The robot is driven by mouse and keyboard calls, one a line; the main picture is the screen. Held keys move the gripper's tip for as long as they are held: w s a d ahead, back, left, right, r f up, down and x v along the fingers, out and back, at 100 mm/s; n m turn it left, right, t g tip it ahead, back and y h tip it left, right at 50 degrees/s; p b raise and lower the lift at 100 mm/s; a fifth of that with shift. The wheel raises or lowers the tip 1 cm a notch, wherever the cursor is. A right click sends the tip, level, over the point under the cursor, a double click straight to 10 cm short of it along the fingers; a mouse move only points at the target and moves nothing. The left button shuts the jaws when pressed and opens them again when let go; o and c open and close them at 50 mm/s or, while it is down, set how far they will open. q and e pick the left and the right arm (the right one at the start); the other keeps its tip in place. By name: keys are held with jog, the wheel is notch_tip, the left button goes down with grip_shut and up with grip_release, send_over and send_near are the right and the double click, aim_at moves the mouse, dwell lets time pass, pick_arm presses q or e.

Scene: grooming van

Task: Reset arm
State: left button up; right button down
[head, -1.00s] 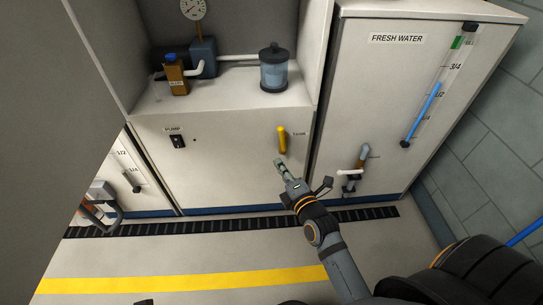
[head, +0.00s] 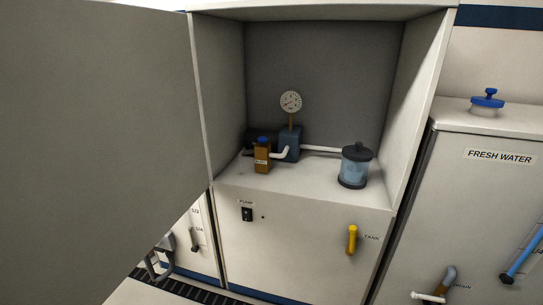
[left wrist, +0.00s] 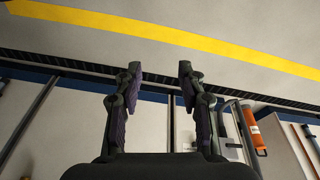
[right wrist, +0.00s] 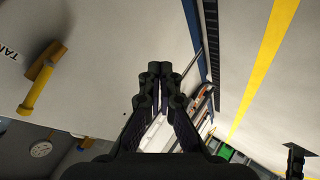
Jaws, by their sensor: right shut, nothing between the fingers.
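My left gripper (left wrist: 158,75) is open and empty in the left wrist view, its two fingers apart above the floor. My right gripper (right wrist: 160,72) is shut in the right wrist view, its fingertips together with nothing between them. The yellow tank valve handle (right wrist: 38,88) shows at the left of the right wrist view, apart from the fingers; it also hangs on the cabinet front in the head view (head: 352,240). Neither gripper shows in the head view.
A grey door panel (head: 90,130) fills the left. The fresh water tank (head: 470,200) stands right. An orange cylinder (left wrist: 253,130) shows in the left wrist view.

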jog(key=s+d+f+m+g+h+p, duration=0.1)
jog(key=s+d+f+m+g+p, duration=0.25)
jog(key=s+f+m+p, duration=0.35)
jog(key=s+d+f+m+g+h+p, duration=0.15)
jog(key=s+f+m+g+p, duration=0.3)
jog(key=s+p, duration=0.5)
pick_arm(q)
jog(key=s+a+f+p, duration=0.1)
jog(key=s+a+p, duration=0.2)
jog(key=s+p, duration=0.3)
jog(key=s+a+f+g+y+p, duration=0.1)
jog(key=s+a+f+p, duration=0.1)
jog(key=s+p, duration=0.5)
jog(key=s+a, duration=0.1)
jog(key=s, duration=0.4)
jog(key=shift+a+f+g+y, duration=0.25)
jog(key=shift+a+g+y, duration=0.05)
jog(key=shift+a, duration=0.1)
pick_arm(e)
jog(key=s+d, duration=0.4)
jog(key=s, duration=0.9)
jog(key=shift+s+r+g, duration=0.15)
jog(key=shift+s+g, duration=0.15)
jog(key=shift+g, duration=0.1)
pick_arm(q)
jog(key=shift+c, duration=0.3)
